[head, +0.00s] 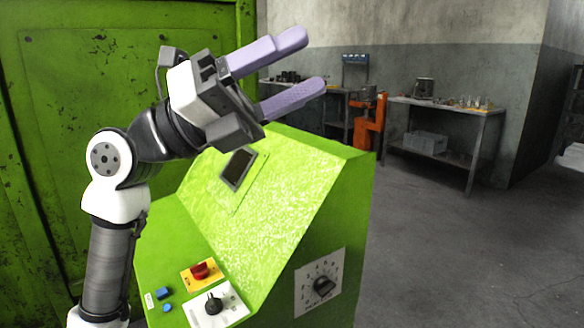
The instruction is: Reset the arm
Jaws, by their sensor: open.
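My arm rises at the left of the head view and bends to the right at its top. My gripper (308,64) is raised above the green control console (325,180). Its two purple fingers point to the right and slightly up, spread apart with nothing between them. The gripper touches nothing that I can see. My arm hides part of the console's left side.
The console has a red switch (201,271), a black knob (213,303), blue buttons (163,293), a dark screen (239,168) and a side dial (323,287). A green metal wall (60,130) stands close behind my arm. A workbench (450,107) stands at the back. The floor at right is clear.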

